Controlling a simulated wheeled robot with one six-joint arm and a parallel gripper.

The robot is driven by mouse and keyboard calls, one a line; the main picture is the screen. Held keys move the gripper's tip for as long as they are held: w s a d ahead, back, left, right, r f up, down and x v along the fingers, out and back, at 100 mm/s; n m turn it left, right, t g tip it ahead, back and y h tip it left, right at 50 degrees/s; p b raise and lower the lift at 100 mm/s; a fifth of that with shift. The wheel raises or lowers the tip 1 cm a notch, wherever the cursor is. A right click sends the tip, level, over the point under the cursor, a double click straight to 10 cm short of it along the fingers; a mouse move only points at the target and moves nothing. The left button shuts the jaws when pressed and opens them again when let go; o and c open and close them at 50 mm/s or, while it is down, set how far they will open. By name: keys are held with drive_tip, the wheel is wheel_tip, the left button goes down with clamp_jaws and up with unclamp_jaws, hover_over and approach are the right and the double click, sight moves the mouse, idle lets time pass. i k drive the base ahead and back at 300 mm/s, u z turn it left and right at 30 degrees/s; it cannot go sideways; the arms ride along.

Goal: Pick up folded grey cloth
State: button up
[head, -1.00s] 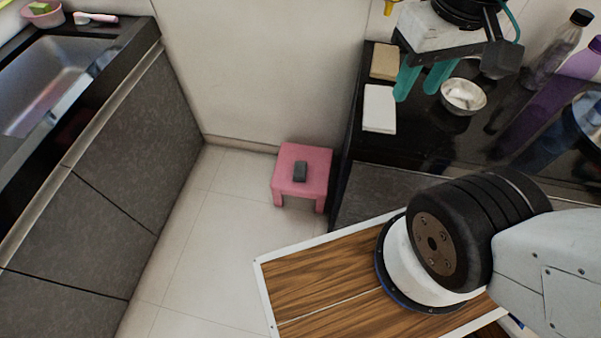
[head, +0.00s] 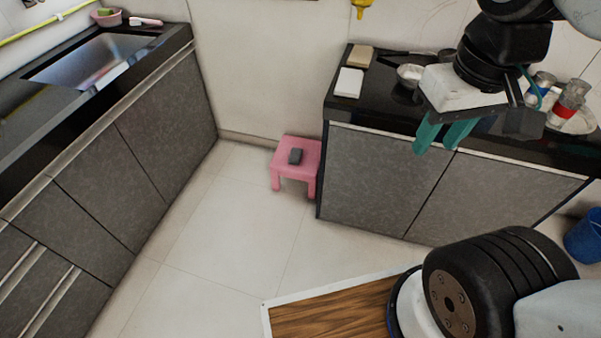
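A small dark grey folded thing, which looks like the folded grey cloth (head: 295,156), lies on the seat of a low pink stool (head: 312,151). The stool stands on the floor against the counter's left end, near the back wall. My gripper (head: 437,147) has two teal fingers pointing down with a gap between them and nothing seen in it. It hangs before the dark counter's front, up and to the right of the stool and well apart from the cloth.
The right counter (head: 340,110) bears a white folded thing (head: 348,83), a tan one (head: 360,56), a metal bowl (head: 409,74) and jars (head: 568,101). A sink counter (head: 110,90) runs along the left. Pale floor (head: 225,225) before the stool is clear. A blue bucket (head: 582,238) stands far right.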

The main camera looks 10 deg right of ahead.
sight(295, 157)
drive_tip(key=u, duration=0.6)
drive_tip(key=i, duration=0.45)
drive_tip(key=u, duration=0.7)
drive_tip(key=i, duration=1.4)
drive_tip(key=z, duration=1.05)
drive_tip(key=i, duration=0.65)
drive_tip(key=z, duration=0.75)
